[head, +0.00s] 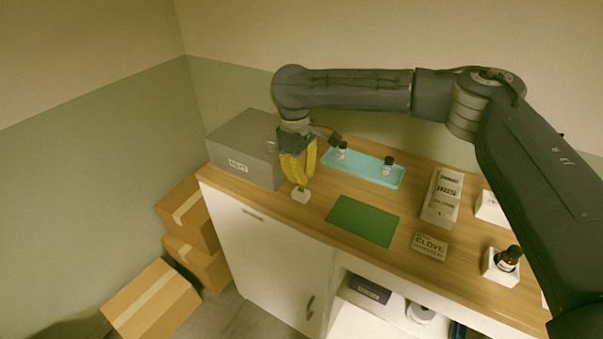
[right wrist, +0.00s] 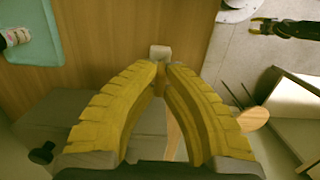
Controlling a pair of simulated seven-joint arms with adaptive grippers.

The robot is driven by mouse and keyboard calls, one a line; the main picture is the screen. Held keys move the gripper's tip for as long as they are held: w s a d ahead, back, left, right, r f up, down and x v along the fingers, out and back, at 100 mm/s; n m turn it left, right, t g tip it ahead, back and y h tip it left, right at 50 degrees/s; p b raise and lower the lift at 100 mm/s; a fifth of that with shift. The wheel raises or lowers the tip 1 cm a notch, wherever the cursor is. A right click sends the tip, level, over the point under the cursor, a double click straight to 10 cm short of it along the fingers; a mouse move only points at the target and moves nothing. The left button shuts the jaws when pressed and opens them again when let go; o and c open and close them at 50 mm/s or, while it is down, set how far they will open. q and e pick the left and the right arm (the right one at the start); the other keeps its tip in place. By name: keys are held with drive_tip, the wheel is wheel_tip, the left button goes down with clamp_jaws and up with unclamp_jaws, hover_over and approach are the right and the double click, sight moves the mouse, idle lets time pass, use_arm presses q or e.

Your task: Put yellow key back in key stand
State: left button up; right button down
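My right gripper (head: 300,182) points down at the front left of the wooden counter, its yellow fingers just above a small white block (head: 301,196), likely the key stand. In the right wrist view the fingertips (right wrist: 163,68) are close together, and the white block (right wrist: 160,51) shows just beyond them. A narrow tan piece (right wrist: 160,84) shows between the fingers; I cannot tell whether it is the yellow key or whether it is gripped. No key shows clearly in the head view. My left gripper (right wrist: 257,26) shows small in the right wrist view, away from the counter; its opening is unclear.
A grey box (head: 240,155) stands close left of my right gripper. A teal tray (head: 365,171) with small bottles lies behind right, and a green mat (head: 362,221) lies to the right. A clove sign (head: 430,246) and white stands are farther right. Cardboard boxes (head: 152,298) lie on the floor.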

drive_tip(key=shift+f, duration=1.15)
drive_tip(key=c, duration=1.5)
unclamp_jaws()
drive_tip(key=shift+r, duration=0.1)
drive_tip(key=r, duration=0.8)
drive_tip(key=a+r, duration=0.1)
drive_tip(key=r, duration=0.2)
drive_tip(key=shift+w+r, duration=0.3)
drive_tip(key=shift+r, duration=0.1)
